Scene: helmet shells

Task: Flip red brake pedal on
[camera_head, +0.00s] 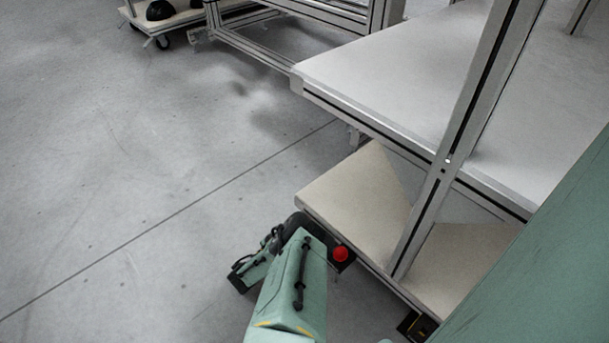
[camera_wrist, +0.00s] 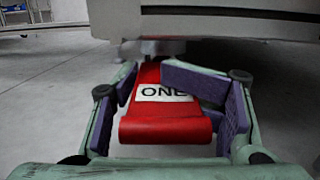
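The red brake pedal (camera_wrist: 165,127) is in the middle of the wrist view, below the edge of a pale platform. It bears a white label with black letters that read "ONE", partly covered by a finger on the right. My gripper (camera_wrist: 160,82) is open, with its purple-padded fingers on either side of the pedal. The right finger reaches across the pedal's far right part. I cannot tell whether either finger touches it. In the head view my green arm reaches down by the trolley's lower corner, and the pedal cannot be made out for sure.
The trolley's beige lower shelf (camera_head: 355,195) and grey upper shelf (camera_head: 400,75) stand close beside my arm, joined by an aluminium post (camera_head: 462,115). Another cart (camera_head: 185,20) with dark shells is at the back. The grey floor (camera_head: 130,150) at left is clear.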

